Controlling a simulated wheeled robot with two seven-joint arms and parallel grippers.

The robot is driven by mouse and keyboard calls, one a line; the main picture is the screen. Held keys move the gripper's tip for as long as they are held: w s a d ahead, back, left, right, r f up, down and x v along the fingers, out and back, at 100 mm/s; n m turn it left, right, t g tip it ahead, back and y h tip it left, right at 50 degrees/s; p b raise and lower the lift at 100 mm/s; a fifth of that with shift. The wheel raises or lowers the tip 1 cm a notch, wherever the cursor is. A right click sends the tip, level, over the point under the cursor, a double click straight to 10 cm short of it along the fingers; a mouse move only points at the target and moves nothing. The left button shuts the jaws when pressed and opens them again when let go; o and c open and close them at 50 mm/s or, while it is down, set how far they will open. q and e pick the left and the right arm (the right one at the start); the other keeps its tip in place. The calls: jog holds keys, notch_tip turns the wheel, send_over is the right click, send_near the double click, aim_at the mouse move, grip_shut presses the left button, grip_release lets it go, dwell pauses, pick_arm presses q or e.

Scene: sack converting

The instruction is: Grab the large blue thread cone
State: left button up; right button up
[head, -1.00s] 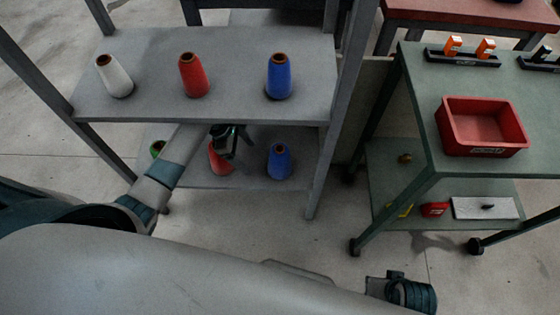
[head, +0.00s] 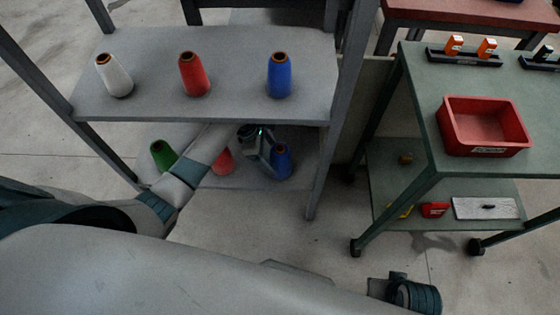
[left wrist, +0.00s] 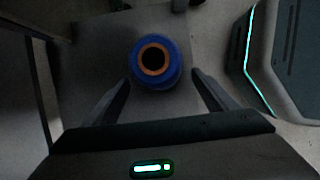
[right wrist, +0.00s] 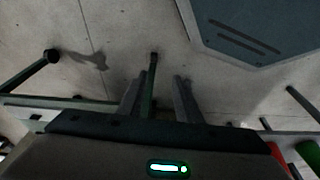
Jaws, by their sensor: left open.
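My right gripper (right wrist: 158,78) is open, over the floor, with nothing held.
The upper shelf (head: 140,50) holds white (head: 115,76) and red (head: 193,76) cones. A shelf post (head: 325,150) and a green cart (head: 415,130) are at right.

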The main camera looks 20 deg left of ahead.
aim_at(285, 159)
pick_arm(q)
jog(key=shift+w+d, duration=0.15)
jog(key=shift+d, duration=0.55)
jog(key=shift+w+d, duration=0.2)
jog(key=shift+d, duration=0.4)
jog(key=shift+w+d, duration=0.15)
jog(key=shift+d, duration=0.45)
jog(key=shift+b+x, duration=0.5)
jog(key=shift+x, duration=0.6)
jog(key=shift+f, duration=0.3)
pick_arm(e)
jog(key=shift+s+a+r+t, duration=0.1)
jog(key=shift+a+r+t, duration=0.25)
jog(key=shift+r, duration=0.55)
pick_arm(q)
jog(key=c, duration=1.9)
jog(key=shift+o, duration=0.2)
pick_arm(e)
jog(key=shift+d+f, duration=0.1)
